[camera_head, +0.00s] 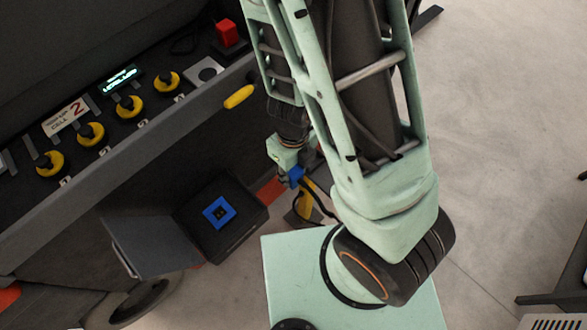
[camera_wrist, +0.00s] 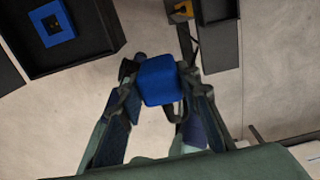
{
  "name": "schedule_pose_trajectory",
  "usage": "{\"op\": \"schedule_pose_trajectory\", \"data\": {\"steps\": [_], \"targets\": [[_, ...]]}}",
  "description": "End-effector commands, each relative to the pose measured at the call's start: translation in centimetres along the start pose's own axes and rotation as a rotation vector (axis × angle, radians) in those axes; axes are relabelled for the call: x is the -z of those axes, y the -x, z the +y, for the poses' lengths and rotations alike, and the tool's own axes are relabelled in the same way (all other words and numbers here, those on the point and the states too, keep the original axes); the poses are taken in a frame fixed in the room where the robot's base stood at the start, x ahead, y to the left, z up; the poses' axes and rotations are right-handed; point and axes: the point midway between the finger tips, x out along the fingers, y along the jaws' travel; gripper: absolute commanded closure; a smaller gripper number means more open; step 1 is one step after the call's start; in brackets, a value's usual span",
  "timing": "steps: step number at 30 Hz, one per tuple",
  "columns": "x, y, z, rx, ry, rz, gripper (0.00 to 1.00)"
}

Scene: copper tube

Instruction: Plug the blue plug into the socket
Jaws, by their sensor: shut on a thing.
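The blue plug (camera_wrist: 161,80) is between the fingers of my gripper (camera_wrist: 160,88) in the wrist view, and the fingers are closed on it. In the head view the plug (camera_head: 296,175) shows small at the end of my gripper (camera_head: 292,178), partly hidden by my arm. The socket (camera_head: 219,212) is a blue square frame with a dark centre, set in a black box to the left of the plug. In the wrist view the socket (camera_wrist: 52,24) is at the upper left, apart from the plug. A dark cable hangs near the gripper.
The black box (camera_head: 245,236) has an open door (camera_head: 150,247) on its left. A console with yellow knobs (camera_head: 129,106) and a red block (camera_head: 228,33) runs along the upper left. A yellow post (camera_head: 305,204) stands just behind the plug.

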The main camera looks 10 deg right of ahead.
Motion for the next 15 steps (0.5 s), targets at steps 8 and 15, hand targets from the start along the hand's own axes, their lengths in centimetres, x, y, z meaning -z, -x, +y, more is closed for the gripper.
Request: {"op": "schedule_pose_trajectory", "data": {"steps": [8,15], "targets": [[-1.3,0.4,-0.2,0.002,0.132,-0.002,0.9],[-6.0,2.8,-2.6,0.005,0.774,-0.005,0.9]]}}
